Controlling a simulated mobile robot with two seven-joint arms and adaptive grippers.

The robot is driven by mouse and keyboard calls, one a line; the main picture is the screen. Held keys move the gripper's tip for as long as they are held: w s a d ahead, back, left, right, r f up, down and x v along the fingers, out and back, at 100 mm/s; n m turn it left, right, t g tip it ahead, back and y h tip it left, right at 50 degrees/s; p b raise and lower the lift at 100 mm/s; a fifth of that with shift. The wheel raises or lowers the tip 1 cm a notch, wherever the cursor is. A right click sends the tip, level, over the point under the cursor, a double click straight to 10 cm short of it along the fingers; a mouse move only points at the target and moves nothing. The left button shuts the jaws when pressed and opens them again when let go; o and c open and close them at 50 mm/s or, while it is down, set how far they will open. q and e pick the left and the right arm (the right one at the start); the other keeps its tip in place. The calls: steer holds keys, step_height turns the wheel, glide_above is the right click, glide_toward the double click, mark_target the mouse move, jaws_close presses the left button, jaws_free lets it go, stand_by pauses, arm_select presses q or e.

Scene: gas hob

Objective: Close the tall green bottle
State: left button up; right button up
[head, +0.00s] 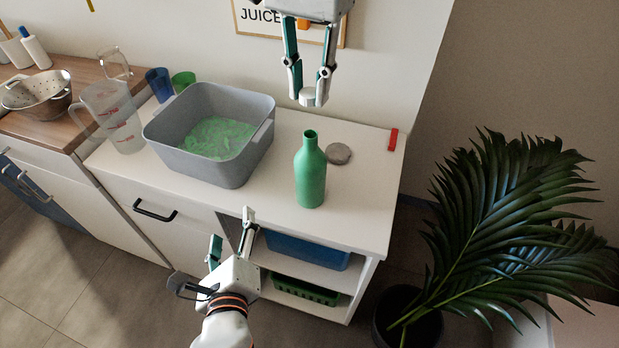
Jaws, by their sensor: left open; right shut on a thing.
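The tall green bottle (311,178) stands upright on the white counter, and its round mouth is open at the top. My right gripper (309,92) comes down from the top of the picture. It is shut on a small light-grey cap (308,100), held in the air above the bottle's mouth in the picture and apart from it. My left gripper (231,226) is open and empty in front of the counter's front edge, lower left of the bottle.
A grey basin (258,160) with green contents stands left of the bottle. A grey round disc (339,153) and a red block (393,139) lie to the right. A clear jug (118,122) and blue (159,84) and green (183,80) cups are farther left. The counter's front right is clear.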

arm_select(q)
steer(key=d+r+m+t+h, duration=0.2)
steer(key=d+r+m, duration=0.1)
steer(key=d+m, duration=0.3)
arm_select(e)
steer(key=shift+d, duration=0.2)
arm_select(q)
steer(key=m+t+h, duration=0.1)
steer(key=m+h, duration=0.2)
steer(key=m, duration=0.3)
glide_toward(310, 182)
step_height(310, 182, down, 4)
steer(key=w, duration=0.1)
steer(key=shift+a+f, duration=0.15)
steer(key=shift+w, duration=0.1)
steer(key=w, duration=0.4)
steer(key=w+d, duration=0.1)
steer(key=w, duration=0.6)
steer(key=shift+w+d, duration=0.4)
steer(key=c, duration=1.7)
arm_select(e)
glide_above(311, 134)
steer(key=shift+f, duration=2.5)
